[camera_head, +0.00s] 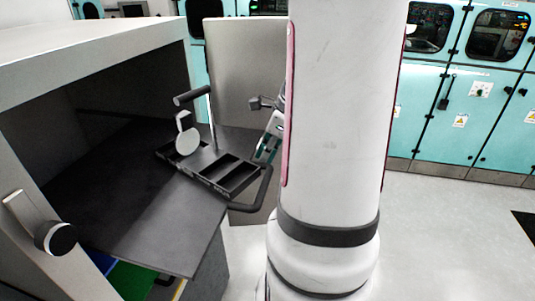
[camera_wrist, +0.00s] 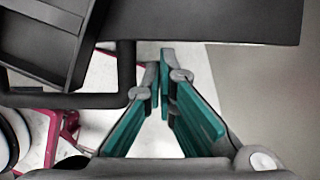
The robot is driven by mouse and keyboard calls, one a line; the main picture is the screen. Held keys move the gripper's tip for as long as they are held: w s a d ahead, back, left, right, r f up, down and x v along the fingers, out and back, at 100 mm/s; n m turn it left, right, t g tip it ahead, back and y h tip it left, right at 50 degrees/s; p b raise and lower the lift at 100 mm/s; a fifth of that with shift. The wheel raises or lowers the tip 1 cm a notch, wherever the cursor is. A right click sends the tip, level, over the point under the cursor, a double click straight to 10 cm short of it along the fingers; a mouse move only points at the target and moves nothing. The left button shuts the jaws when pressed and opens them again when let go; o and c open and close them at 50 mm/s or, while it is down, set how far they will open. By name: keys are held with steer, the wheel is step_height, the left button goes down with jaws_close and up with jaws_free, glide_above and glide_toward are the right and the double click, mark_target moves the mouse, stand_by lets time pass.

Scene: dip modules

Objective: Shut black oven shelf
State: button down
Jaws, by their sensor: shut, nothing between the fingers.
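The black oven shelf (camera_head: 130,220) is pulled out of the oven (camera_head: 70,60) and sticks out past its front opening. In the wrist view the dark shelf (camera_wrist: 230,20) spans the top right. A black compartment tray (camera_head: 240,180) with a looped handle rests on the shelf; it also shows in the wrist view (camera_wrist: 40,45). My gripper (camera_head: 262,150) is beside the shelf's outer end, partly hidden by my arm. In the wrist view my gripper (camera_wrist: 160,65) has its teal fingers together and empty, just below the shelf edge. I cannot tell whether it touches the shelf.
An upright post with a dark crossbar (camera_head: 190,96) and a white disc (camera_head: 188,141) stand at the tray. A grey panel (camera_head: 245,70) stands open behind the shelf. A round black knob (camera_head: 55,238) is on the oven front.

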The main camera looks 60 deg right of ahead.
mark_target(164, 142)
steer(key=w+a+b, duration=0.1)
steer(key=w+a, duration=0.2)
steer(key=w, duration=0.6)
steer(key=w+a+b, duration=0.1)
steer(key=w+a, duration=0.2)
steer(key=w, duration=0.6)
steer(key=w+a+b, duration=0.2)
steer(key=w+a, duration=0.2)
steer(key=w, duration=0.5)
steer(key=shift+w, duration=0.15)
steer(key=shift+d, duration=0.1)
